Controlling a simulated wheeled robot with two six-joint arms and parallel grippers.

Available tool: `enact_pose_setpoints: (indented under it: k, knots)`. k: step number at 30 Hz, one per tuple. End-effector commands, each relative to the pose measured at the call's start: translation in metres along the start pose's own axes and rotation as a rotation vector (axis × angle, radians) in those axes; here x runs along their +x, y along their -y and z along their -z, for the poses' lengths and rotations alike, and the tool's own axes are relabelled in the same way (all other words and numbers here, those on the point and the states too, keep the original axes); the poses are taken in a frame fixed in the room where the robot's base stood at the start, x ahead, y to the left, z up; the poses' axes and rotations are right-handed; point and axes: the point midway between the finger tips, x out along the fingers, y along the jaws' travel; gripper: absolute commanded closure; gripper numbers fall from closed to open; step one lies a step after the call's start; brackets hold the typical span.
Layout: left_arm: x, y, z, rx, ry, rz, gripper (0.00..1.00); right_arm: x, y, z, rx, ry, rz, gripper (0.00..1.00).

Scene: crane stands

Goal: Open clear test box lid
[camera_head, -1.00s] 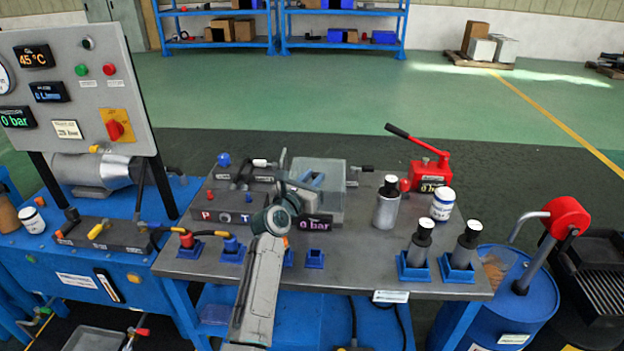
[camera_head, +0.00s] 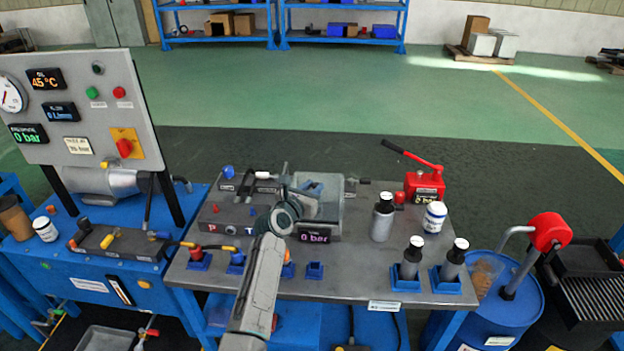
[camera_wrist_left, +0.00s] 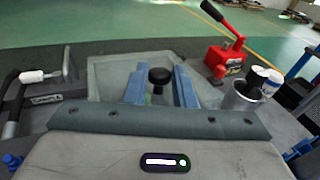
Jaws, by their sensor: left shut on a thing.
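The clear test box (camera_head: 334,226) stands on the grey bench, with a "0 bar" display at its front. My left gripper (camera_head: 313,190) is over the box, its arm reaching in from the lower middle. In the left wrist view its two blue fingers (camera_wrist_left: 160,88) stand on either side of a black knob (camera_wrist_left: 159,76). The gripper is shut on this knob. The clear lid (camera_wrist_left: 108,76) shows around the fingers in the wrist view. My wrist hides part of the box in the head view, and I cannot tell whether the lid is raised. My right gripper is not in view.
Left of the box is a valve block (camera_head: 228,218) with a lever. To its right stand a metal cylinder (camera_head: 382,220), a white jar (camera_head: 434,217) and a red hand pump (camera_head: 425,186). Two bottles sit in blue holders (camera_head: 405,283) at the front right. A gauge panel (camera_head: 85,105) rises at left.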

Motion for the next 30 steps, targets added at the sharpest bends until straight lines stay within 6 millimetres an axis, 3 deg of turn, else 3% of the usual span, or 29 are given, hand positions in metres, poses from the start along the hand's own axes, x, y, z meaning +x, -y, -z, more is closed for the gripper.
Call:
enact_pose_setpoints:
  k: [1, 15, 29, 30]
  knots:
    - [0.001, -0.001, -0.016, 0.001, 0.01, -0.003, 1.0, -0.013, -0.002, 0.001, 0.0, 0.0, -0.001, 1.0]
    - [0.014, -0.007, -0.054, 0.002, 0.017, -0.004, 1.0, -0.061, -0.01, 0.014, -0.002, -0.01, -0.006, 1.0]
    - [0.028, -0.013, -0.069, 0.003, 0.016, -0.004, 1.0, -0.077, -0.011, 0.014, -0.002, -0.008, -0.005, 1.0]
    - [0.028, -0.013, -0.067, 0.003, 0.016, -0.004, 0.97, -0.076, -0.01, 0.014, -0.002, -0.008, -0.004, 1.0]
